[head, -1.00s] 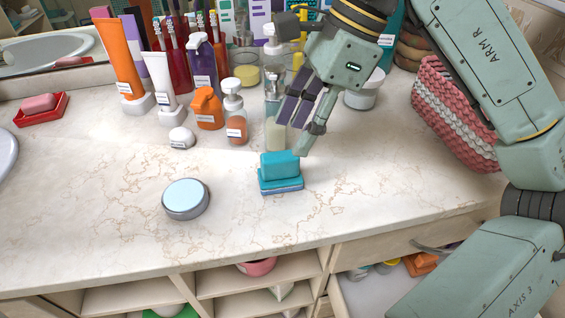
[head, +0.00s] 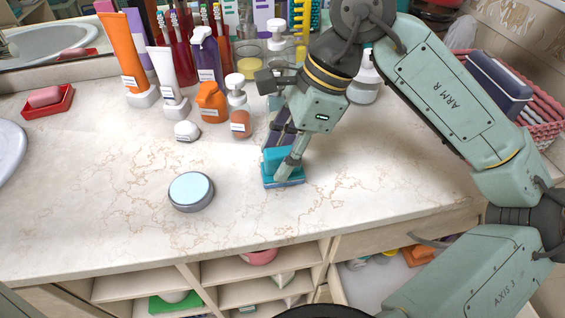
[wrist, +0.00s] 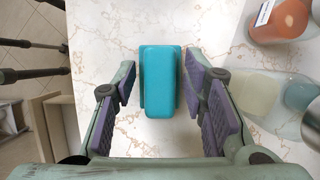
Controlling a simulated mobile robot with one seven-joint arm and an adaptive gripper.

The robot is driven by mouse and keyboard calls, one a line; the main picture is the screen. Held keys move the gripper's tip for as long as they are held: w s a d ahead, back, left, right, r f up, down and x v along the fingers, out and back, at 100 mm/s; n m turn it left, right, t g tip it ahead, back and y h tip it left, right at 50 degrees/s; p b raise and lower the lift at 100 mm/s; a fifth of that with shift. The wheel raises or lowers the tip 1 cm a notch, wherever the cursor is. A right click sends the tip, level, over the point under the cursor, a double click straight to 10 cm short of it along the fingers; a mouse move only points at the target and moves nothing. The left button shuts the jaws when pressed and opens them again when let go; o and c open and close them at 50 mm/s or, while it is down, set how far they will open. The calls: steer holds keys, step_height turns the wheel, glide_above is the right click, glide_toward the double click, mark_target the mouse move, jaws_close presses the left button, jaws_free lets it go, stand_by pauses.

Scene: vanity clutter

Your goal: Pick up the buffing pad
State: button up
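The buffing pad (head: 283,178) is a teal block with a stepped top and a blue and pale base, lying on the marble counter. It also shows in the wrist view (wrist: 160,85), as a teal block between my fingers. My gripper (head: 281,160) is low over the pad, pointing down, with a finger to either side of it. In the wrist view my gripper (wrist: 162,92) is open, with purple finger pads. Gaps show between the pads and the block on both sides. In the head view, the near finger hides part of the pad.
A round grey tin with a pale blue top (head: 191,191) stands left of the pad. A pink woven basket (head: 545,125) is at right. The front left counter (head: 100,220) is clear.

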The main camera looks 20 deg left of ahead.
mark_target(276, 151)
jaws_close()
stand_by(0.5)
steer(key=shift+r+b, duration=0.3)
steer(key=shift+r, duration=0.15)
step_height(276, 151, up, 2)
steer(key=shift+r+b, duration=0.1)
steer(key=shift+b, duration=0.4)
steer(key=s+d+r+b, duration=0.1)
steer(key=s+b, duration=0.1)
steer(key=s, duration=0.6)
steer(key=s+d+r+b, duration=0.1)
steer(key=s+d+b, duration=0.1)
steer(key=s, duration=0.5)
steer(key=shift+s+d, duration=0.3)
steer(key=shift+s, duration=0.05)
steer(key=shift+c, duration=2)
jaws_free()
jaws_close()
